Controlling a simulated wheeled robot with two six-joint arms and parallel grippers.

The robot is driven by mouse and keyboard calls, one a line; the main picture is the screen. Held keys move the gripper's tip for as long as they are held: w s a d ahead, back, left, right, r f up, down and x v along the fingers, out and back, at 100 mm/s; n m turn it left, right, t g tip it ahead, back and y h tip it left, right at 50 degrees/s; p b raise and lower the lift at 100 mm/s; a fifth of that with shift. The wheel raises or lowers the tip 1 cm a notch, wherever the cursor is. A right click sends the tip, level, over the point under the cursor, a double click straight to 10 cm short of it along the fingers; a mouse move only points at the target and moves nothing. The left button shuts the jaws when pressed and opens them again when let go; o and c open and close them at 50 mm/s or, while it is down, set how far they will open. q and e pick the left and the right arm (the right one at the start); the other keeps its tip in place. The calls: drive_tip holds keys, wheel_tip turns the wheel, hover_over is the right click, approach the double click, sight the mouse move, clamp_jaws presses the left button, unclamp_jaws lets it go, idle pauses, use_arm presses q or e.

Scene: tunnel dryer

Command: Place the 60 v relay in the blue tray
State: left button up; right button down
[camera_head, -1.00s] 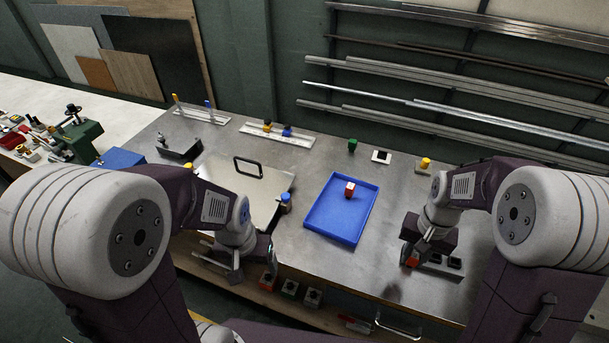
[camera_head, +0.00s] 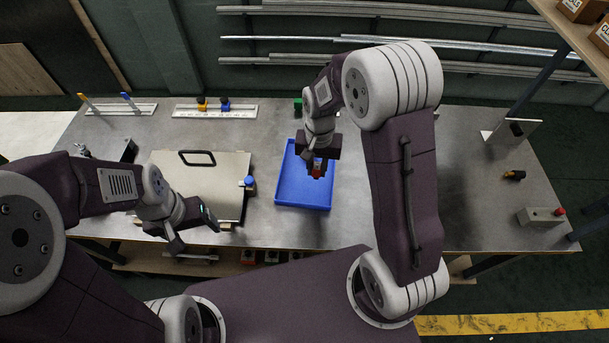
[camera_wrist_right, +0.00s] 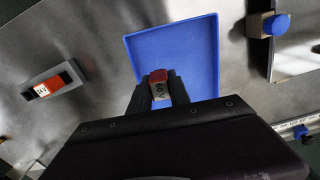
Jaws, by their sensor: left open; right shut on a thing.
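The blue tray (camera_head: 303,199) lies on the metal bench in front of me; it also shows in the right wrist view (camera_wrist_right: 190,40). My right gripper (camera_head: 317,163) is over the tray, pointing down. It is shut on the 60 v relay (camera_wrist_right: 160,90), a small block with a red top and a pale side. Its label reads upside down as 60 V in the right wrist view. I cannot tell whether the relay touches the tray floor. My left gripper (camera_head: 196,229) is open and empty near the bench's front edge, left of the tray.
A grey holder (camera_wrist_right: 27,96) with a labelled orange-red block stands beside the tray; my right arm hides it in the head view. A metal plate with a black handle (camera_head: 198,158) lies left of the tray. A green block (camera_head: 298,103) stands behind the tray.

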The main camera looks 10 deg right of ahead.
drive_tip(key=a+f, duration=0.2)
drive_tip(key=a, duration=0.1)
drive_tip(key=shift+w, duration=0.4)
drive_tip(key=shift+f, duration=2)
drive_tip(key=shift+f, duration=0.15)
drive_tip(key=c, duration=1.2)
unclamp_jaws()
wheel_tip(320, 180, up, 12)
drive_tip(key=s+d+f+n+t, duration=0.1)
drive_tip(key=s+d+n, duration=0.3)
drive_tip(key=s, duration=0.9)
drive_tip(key=shift+d+f, duration=0.5)
drive_tip(key=shift+d, duration=0.45)
